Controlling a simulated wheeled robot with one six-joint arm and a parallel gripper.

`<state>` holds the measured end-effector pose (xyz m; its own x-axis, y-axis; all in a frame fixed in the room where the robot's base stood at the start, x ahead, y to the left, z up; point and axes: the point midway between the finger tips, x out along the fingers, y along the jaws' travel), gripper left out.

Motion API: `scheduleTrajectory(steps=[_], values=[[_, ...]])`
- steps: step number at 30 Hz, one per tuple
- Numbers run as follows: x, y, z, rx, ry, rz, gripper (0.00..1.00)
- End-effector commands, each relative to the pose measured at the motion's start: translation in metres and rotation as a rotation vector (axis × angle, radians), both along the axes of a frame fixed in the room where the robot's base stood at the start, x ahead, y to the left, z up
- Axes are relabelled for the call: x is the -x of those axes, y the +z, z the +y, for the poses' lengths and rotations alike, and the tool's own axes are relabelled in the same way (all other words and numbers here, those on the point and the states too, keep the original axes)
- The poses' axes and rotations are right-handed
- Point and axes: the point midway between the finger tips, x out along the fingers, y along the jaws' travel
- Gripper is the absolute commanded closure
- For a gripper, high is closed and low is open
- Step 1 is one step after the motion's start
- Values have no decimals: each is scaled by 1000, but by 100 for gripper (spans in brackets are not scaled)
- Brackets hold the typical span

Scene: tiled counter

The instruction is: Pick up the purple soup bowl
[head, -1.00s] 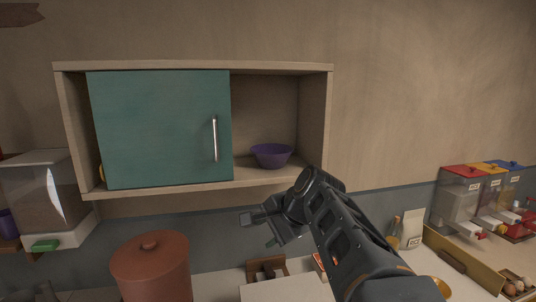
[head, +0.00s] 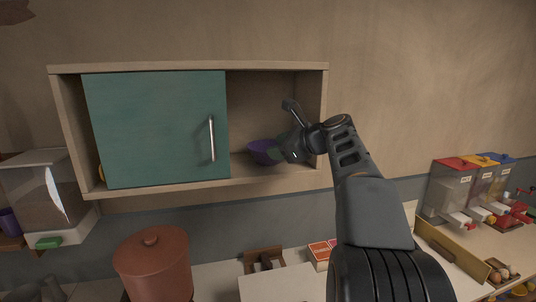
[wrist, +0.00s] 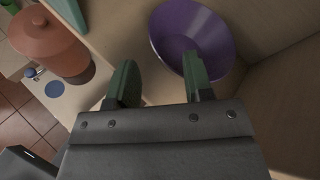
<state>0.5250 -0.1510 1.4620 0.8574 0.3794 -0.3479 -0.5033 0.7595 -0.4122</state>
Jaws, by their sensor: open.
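The purple soup bowl (head: 262,152) stands upright on the shelf of the wall cabinet, in its open right part. My gripper (head: 284,148) is at the bowl's right side in the head view and hides part of it. In the wrist view the bowl (wrist: 193,38) looks empty. My open gripper's two green-tipped fingers (wrist: 158,82) point toward it. The right finger overlaps the bowl's near rim, and the left finger is outside the bowl, to its left. I cannot tell whether a finger touches the bowl.
The teal sliding door (head: 156,128) covers the cabinet's left part. The cabinet's right side wall (head: 312,100) is close to my gripper. A lidded terracotta pot (head: 153,265) stands below on the counter. Dispensers with coloured lids (head: 470,185) stand at the right.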

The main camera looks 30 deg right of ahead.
Motion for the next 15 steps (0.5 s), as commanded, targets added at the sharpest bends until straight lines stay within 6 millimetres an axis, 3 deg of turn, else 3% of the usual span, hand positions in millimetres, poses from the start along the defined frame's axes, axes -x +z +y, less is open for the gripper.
scheduleTrajectory(steps=[5,15], values=[[-7,-3,4,0,0,1,53],[-41,-20,21,0,1,2,53]])
